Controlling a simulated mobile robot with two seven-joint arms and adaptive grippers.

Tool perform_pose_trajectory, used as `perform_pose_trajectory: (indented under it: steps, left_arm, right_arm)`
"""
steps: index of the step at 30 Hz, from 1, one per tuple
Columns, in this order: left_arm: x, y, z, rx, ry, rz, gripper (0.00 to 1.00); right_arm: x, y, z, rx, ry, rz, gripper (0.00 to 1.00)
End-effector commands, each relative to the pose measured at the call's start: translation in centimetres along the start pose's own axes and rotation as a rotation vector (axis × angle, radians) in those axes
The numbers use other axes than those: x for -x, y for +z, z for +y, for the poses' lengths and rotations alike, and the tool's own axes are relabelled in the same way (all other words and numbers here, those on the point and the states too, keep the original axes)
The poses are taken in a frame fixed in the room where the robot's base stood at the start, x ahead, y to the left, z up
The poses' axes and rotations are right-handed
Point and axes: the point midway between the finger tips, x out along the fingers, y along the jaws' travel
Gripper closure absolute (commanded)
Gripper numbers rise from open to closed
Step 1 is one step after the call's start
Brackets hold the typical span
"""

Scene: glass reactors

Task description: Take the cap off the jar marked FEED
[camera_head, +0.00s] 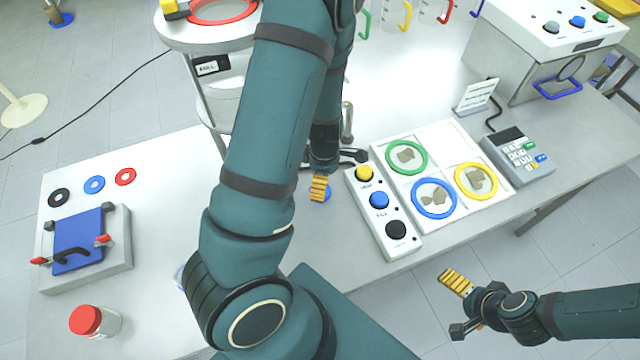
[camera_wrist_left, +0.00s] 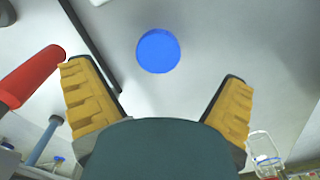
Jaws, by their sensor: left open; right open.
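A jar with a red cap (camera_head: 86,320) stands at the table's front left corner; I cannot read a FEED mark on it. My left gripper (camera_head: 319,188) points down over the middle of the table, with a blue round thing (camera_head: 325,194) partly hidden by it. In the left wrist view its two yellow-padded fingers stand apart and empty (camera_wrist_left: 155,82), and a blue disc (camera_wrist_left: 158,51) shows beyond them, between the fingers. I cannot tell whether it is a jar's cap. My right gripper (camera_head: 459,302) is open and empty, beyond the table's front edge.
A box with a blue lid (camera_head: 78,240) and black, blue and red rings (camera_head: 94,184) are on the left. A button panel (camera_head: 384,212), a tray with coloured rings (camera_head: 436,163) and a keypad unit (camera_head: 518,156) fill the right. My left arm hides the table's middle.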

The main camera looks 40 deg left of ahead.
Motion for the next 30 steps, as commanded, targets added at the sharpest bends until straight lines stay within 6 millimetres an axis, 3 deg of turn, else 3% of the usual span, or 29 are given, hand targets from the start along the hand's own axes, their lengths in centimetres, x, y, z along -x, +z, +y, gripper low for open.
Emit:
perform_pose_trajectory:
  steps: [15,25,27,30]
  left_arm:
    - [-6.2,-0.7,0.1,-0.003,-0.002,0.0,0.01]
    - [-6.6,-0.6,0.1,-0.003,0.001,-0.001,0.01]
    - [-6.6,-0.6,0.1,-0.003,0.001,-0.001,0.25]
    - [-6.6,-0.6,0.1,-0.003,0.0,-0.001,0.52]
  right_arm:
    - [-1.8,0.2,0.6,0.001,0.003,0.0,0.0]
    - [-1.9,0.2,0.6,0.001,0.004,0.0,0.0]
    - [-1.9,0.2,0.6,0.001,0.003,0.0,0.0]
    - [-1.9,0.2,0.6,0.001,0.003,0.0,0.0]
